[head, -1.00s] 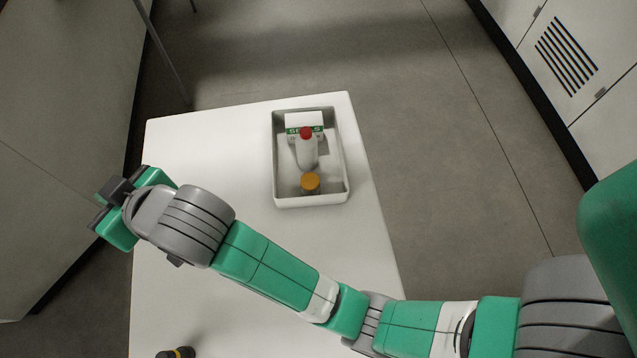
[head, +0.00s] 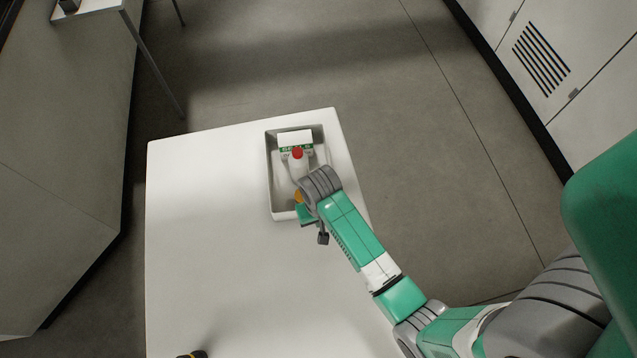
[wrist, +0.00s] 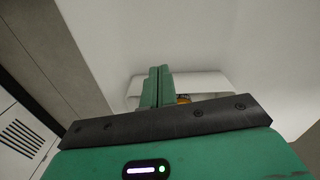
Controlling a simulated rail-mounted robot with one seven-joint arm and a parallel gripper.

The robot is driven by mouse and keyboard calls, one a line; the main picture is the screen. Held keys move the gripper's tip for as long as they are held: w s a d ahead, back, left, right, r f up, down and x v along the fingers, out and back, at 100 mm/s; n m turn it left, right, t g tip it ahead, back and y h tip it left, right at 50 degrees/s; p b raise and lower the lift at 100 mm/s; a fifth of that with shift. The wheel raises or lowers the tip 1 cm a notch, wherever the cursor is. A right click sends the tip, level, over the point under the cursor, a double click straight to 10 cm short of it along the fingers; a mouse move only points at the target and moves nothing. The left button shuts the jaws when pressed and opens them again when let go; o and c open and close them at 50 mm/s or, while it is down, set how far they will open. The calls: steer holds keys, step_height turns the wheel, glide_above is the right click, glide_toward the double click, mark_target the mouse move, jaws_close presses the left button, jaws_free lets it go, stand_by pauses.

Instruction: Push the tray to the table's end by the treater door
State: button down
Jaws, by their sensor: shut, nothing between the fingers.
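The tray (head: 268,172) is a white open box near the far right corner of the white table (head: 205,250). In it are a white box with a green label (head: 295,137), a white bottle with a red cap (head: 298,154) and an orange-capped container (head: 298,197), partly hidden by my arm. My gripper (head: 306,214) is at the tray's near end. Whether it touches the tray is unclear. In the wrist view the shut, empty fingers (wrist: 157,86) point at the tray (wrist: 208,80), which is mostly hidden behind the gripper. I cannot identify the treater door.
The table is bare to the left of the tray. A dark object (head: 192,354) sits at the near edge. A grey cabinet (head: 60,170) stands left, and a vented white cabinet (head: 550,75) stands right across the floor. A small side table (head: 95,12) is at the far left.

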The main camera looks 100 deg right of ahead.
step_height(320, 180, down, 6)
steer(key=shift+r+b, duration=0.1)
steer(key=shift+b, duration=0.55)
steer(key=d, duration=0.3)
steer(key=shift+w+r, duration=0.15)
steer(key=shift+r, duration=0.1)
steer(key=shift+d, duration=0.5)
